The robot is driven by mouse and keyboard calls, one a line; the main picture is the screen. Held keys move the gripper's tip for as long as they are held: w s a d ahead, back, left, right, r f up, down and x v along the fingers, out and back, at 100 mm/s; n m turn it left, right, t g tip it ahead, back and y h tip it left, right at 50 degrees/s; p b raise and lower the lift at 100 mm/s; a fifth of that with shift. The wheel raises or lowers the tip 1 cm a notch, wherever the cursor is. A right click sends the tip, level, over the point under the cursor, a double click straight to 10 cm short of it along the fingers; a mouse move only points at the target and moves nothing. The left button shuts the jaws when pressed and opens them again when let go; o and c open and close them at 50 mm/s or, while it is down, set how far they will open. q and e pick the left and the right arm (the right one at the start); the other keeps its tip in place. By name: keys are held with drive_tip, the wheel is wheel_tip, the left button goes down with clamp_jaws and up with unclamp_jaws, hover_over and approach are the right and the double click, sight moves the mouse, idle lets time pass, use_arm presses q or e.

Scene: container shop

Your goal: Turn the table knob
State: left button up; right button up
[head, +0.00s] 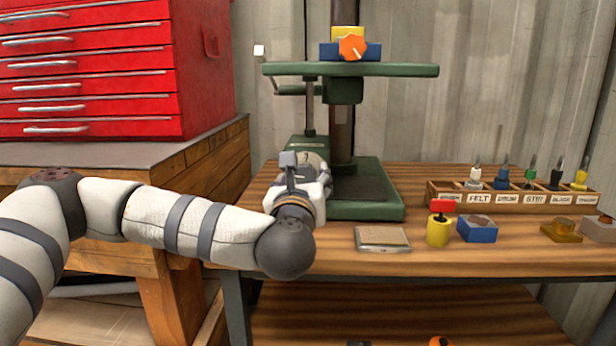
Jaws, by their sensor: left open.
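The green drill press stands on the wooden bench, with a flat green table (400,70) on its column. A crank-like handle (290,90) sticks out to the left under that table. My left gripper (312,165) is open, below the handle and in front of the press's green base (365,205). It points away from me and its fingers are partly hidden by its own wrist. It appears to hold nothing. My right gripper is not in view.
An orange piece (352,46) sits with yellow and blue blocks on the press table. A grey-rimmed tray (383,239), a yellow pot (438,231), a blue block (477,229) and a labelled wooden rack (445,192) stand right. A red drawer cabinet (90,75) is left.

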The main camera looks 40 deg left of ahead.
sight(305, 174)
use_arm(q)
drive_tip(key=x, duration=0.3)
drive_tip(key=shift+w, duration=0.15)
drive_tip(key=shift+c, duration=0.5)
drive_tip(key=c, duration=1)
drive_tip(key=shift+c, duration=0.2)
drive_tip(key=shift+d+m+p, duration=0.1)
drive_tip(key=shift+m+p, duration=0.2)
